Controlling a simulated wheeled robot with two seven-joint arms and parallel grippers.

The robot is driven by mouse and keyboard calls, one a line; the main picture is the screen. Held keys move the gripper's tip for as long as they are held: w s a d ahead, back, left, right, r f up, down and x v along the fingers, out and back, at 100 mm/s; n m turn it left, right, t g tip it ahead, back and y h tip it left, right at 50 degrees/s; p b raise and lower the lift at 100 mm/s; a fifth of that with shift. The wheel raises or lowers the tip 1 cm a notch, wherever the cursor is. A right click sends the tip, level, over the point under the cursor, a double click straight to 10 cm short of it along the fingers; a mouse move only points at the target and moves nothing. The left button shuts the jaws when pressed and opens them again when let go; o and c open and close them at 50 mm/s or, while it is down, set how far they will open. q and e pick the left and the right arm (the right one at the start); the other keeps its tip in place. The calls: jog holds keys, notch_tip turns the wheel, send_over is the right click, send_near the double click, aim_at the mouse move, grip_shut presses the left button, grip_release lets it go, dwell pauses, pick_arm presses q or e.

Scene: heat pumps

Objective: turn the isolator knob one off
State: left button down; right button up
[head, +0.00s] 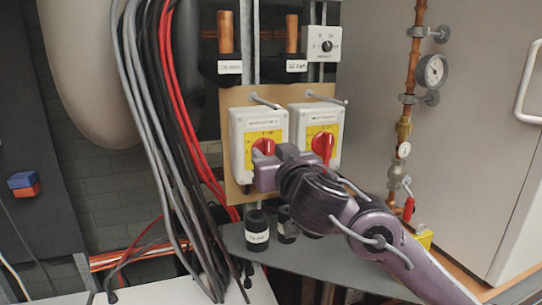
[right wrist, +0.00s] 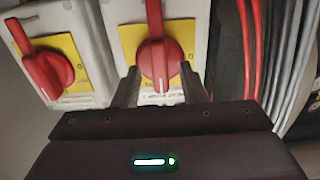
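Two white isolator boxes with yellow plates and red knobs stand side by side on a tan board. The left box's red knob (head: 264,146) is partly covered by my right gripper (head: 264,160). The right box's red knob (head: 322,146) points upright. Their labels are too small to read, so I cannot tell which is number one. In the right wrist view, which is turned over, the left box's knob (right wrist: 160,60) lies between the open fingers of my right gripper (right wrist: 161,84). The other knob (right wrist: 46,72) is off to the left there. My left gripper is out of view.
Black, grey and red cables (head: 160,110) hang just left of the boxes. A small white dial box (head: 323,45) is above. A copper pipe with a pressure gauge (head: 432,71) and a red-handled valve (head: 408,207) is to the right. A grey shelf (head: 320,262) lies below.

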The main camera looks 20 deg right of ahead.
jog(key=shift+s, duration=0.1)
grip_shut()
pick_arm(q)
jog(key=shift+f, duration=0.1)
pick_arm(e)
jog(key=shift+n, duration=0.3)
jog(key=n+b, duration=0.1)
jog(key=n, duration=0.2)
jog(key=shift+a+n, duration=0.15)
jog(key=shift+n, duration=0.25)
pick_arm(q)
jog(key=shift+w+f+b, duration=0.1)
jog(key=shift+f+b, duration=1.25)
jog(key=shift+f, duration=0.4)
pick_arm(e)
jog(key=shift+a+f+n, duration=0.1)
jog(key=shift+f+n, duration=0.1)
jog(key=shift+n, duration=3.2)
jog(key=shift+a+f+n, duration=0.1)
jog(key=shift+f+n, duration=0.05)
jog(key=shift+n, duration=3.25)
